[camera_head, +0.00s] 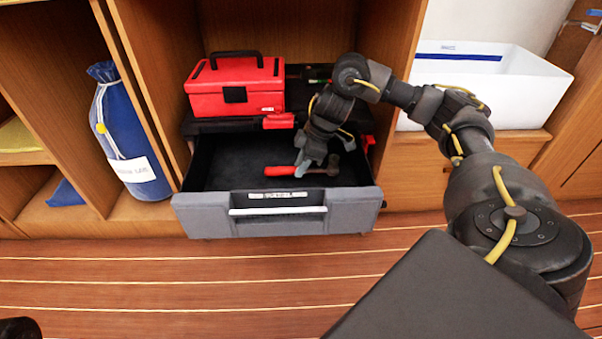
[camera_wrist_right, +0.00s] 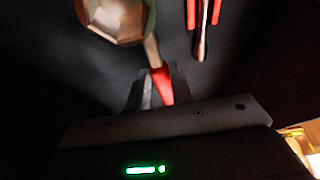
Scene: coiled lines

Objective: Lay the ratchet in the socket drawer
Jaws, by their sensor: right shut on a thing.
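The drawer (camera_head: 222,215) is pulled open, with a grey front, a pale handle bar and a label too small to read. The ratchet (camera_head: 285,171) has a red handle and a brownish metal shaft and head. It is level, over or on the dark drawer floor; I cannot tell whether it touches. My right gripper (camera_head: 303,163) is inside the drawer outline, shut on the ratchet. In the right wrist view the ratchet's metal head (camera_wrist_right: 118,18) is large and near, and its red handle runs between the fingers (camera_wrist_right: 155,88). My left gripper is not in view.
A red toolbox (camera_head: 235,88) stands behind the drawer, with a red item (camera_head: 278,121) below it. Another red-handled tool (camera_wrist_right: 203,30) shows in the right wrist view. A blue bag (camera_head: 127,135) stands left and a white bin (camera_head: 485,85) right. The drawer's left floor is bare.

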